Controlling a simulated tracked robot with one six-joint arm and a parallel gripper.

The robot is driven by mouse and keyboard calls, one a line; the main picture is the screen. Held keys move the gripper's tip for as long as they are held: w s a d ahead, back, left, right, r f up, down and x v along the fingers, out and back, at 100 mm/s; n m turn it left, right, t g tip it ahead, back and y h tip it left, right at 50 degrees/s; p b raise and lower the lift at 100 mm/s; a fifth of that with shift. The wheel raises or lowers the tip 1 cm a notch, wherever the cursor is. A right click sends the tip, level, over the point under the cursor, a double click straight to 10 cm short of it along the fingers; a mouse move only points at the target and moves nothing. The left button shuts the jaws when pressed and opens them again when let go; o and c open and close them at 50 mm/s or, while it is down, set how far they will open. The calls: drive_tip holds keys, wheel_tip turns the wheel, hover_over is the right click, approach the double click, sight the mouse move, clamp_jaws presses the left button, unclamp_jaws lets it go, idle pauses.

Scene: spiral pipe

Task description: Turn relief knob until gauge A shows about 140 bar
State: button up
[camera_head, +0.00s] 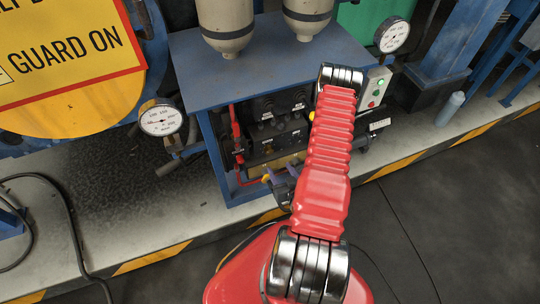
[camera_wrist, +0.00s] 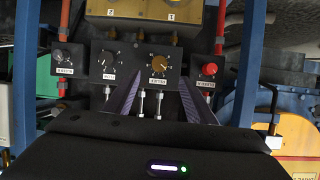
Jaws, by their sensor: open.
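My gripper (camera_wrist: 160,80) is open. Its two dark fingers show in the wrist view, apart and pointing toward a dark panel. A brass-coloured knob (camera_wrist: 160,62) sits beyond the gap between the fingertips, with nothing gripped. A black knob (camera_wrist: 108,60) is left of it, another dark knob (camera_wrist: 61,57) at far left and a red knob (camera_wrist: 208,70) at right. The labels are too small to tell which is the relief knob. In the head view, one dial gauge (camera_head: 161,121) is at left and another (camera_head: 391,36) at upper right; their letters and readings are unclear.
A blue cabinet (camera_head: 262,75) encloses the panel, and its posts stand close on both sides. Two beige vessels (camera_head: 226,20) hang above it. A box with green and red buttons (camera_head: 374,88) is at right. Red pipes (camera_head: 236,130) run beside the panel.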

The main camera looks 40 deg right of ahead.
sight(270, 153)
drive_tip(key=x, duration=1.2)
drive_tip(key=shift+w+f, duration=0.15)
drive_tip(key=shift+c, duration=0.3)
drive_tip(key=c, duration=0.9)
drive_tip(key=shift+a, duration=0.25)
drive_tip(key=shift+c, duration=0.4)
drive_tip(key=shift+d, duration=0.25)
